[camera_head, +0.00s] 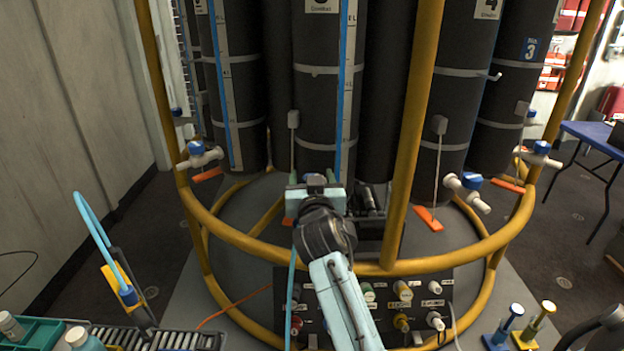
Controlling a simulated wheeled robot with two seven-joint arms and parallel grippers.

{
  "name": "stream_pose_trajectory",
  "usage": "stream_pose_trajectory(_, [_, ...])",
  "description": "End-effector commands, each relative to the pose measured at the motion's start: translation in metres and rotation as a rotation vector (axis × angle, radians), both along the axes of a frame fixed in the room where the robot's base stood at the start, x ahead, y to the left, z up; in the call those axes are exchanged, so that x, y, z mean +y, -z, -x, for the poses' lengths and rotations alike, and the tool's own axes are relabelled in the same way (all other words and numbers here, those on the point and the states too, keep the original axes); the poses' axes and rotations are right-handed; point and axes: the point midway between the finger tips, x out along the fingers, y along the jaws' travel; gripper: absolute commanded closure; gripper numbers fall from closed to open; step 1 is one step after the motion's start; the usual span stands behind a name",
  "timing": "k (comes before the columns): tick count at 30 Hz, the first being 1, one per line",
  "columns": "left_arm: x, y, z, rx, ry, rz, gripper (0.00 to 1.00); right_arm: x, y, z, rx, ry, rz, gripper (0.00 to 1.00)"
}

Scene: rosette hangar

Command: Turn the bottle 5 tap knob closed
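My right gripper (313,182) reaches up from the bottom middle, over the yellow frame ring, to the foot of the middle dark bottle (318,100). That bottle has a number label at the top edge, cut off and not clearly readable. Its tap is mostly hidden behind the gripper, with only a little blue showing between the fingertips. I cannot tell whether the fingers touch the knob or are closed on it. Neighbouring bottles show white taps with blue knobs, one at the left (197,150) and one at the right (471,183). My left gripper is not in view.
A yellow upright (412,130) stands just right of the gripper, and the yellow ring (355,269) curves below it. A panel of connectors (437,320) sits under the ring. A blue hose loop (92,218) stands at left. A blue table (597,135) is at right.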

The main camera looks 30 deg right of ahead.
Motion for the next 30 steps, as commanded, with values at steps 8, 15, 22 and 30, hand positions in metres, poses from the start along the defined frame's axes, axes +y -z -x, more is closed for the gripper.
stream_pose_trajectory(8, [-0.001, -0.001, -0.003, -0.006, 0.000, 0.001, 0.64, 0.003, 0.001, 0.004, 0.002, -0.001, -0.002, 0.40])
stream_pose_trajectory(15, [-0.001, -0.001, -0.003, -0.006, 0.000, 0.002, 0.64, 0.022, 0.002, 0.041, 0.002, -0.001, -0.005, 0.40])
stream_pose_trajectory(22, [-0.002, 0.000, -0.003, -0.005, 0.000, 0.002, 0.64, 0.047, 0.003, 0.087, 0.003, -0.001, -0.005, 0.40])
stream_pose_trajectory(30, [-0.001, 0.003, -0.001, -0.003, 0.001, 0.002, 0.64, 0.061, 0.001, 0.115, 0.001, 0.000, -0.002, 0.40])
